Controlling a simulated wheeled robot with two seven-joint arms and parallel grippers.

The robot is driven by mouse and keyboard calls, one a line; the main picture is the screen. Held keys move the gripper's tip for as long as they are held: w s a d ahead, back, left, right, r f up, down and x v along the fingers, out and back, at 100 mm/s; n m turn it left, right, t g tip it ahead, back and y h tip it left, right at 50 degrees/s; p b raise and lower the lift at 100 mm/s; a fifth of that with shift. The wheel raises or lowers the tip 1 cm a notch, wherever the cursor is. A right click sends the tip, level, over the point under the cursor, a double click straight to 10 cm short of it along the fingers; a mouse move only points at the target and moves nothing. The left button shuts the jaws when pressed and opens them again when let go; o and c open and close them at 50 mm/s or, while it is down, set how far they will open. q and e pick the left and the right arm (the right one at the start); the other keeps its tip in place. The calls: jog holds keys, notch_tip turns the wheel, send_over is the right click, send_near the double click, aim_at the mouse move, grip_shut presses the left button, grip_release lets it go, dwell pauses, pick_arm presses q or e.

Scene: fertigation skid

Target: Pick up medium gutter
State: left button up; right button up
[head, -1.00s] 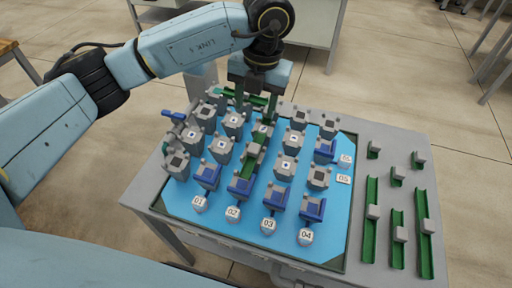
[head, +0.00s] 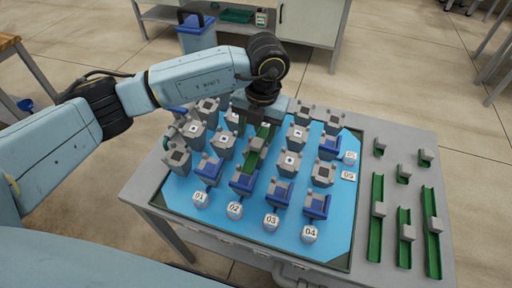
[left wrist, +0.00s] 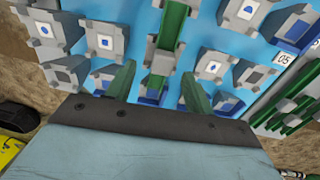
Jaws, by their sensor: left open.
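My left gripper (head: 262,112) is over the back middle of the blue board, and its fingertips are hard to make out in the head view. In the left wrist view its two green fingers (left wrist: 159,70) are apart, with nothing clamped between them. A green gutter with a grey block (head: 257,146) lies among the grey posts on the board, just in front of the gripper. It also shows ahead of the fingers in the left wrist view (left wrist: 172,25). Loose green gutters of differing length lie on the right: a left one (head: 375,240), a middle one (head: 404,250) and a right one (head: 433,255). Which is medium is unclear.
The blue board (head: 330,235) carries several grey posts and blue holders with number tags 01 to 05. Short green pieces (head: 402,173) with grey blocks lie at the table's right. A blue bin (head: 196,38) stands behind. Bare grey tabletop surrounds the loose gutters.

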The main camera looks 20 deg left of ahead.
aim_at(257, 141)
pick_arm(q)
notch_tip(257, 141, down, 5)
jog(key=shift+r+b, duration=0.1)
jog(key=shift+b, duration=0.2)
jog(key=c, duration=1.1)
